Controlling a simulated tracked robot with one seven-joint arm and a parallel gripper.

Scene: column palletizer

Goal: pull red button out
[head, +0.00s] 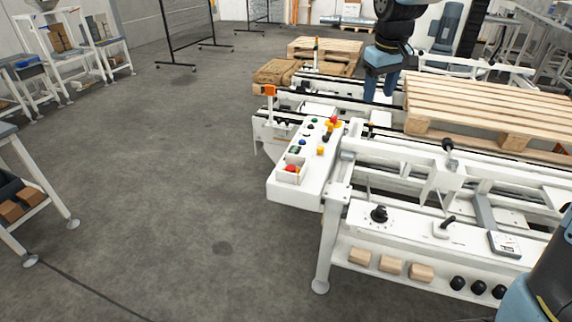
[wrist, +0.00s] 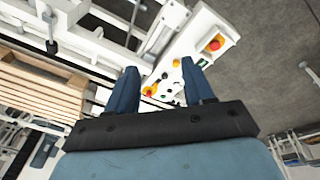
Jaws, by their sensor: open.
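A white control panel (head: 312,155) is fixed to the end of the conveyor frame. A red button (head: 291,169) sits at its near end inside a white raised surround; in the wrist view this button (wrist: 215,44) shows at upper right. A second red button (head: 335,119) with yellow beside it is at the panel's far end, and this one (wrist: 149,92) shows between my fingers in the wrist view. I cannot tell whether either is pressed in. My gripper (head: 380,95) is open and empty, pointing down beyond the panel's far end, apart from both buttons.
Other small buttons and yellow knobs crowd the panel between the two red ones. A wooden pallet (head: 490,105) lies on the conveyor to the right. An orange-topped post (head: 269,91) stands left of the panel. The grey floor (head: 150,170) to the left is clear.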

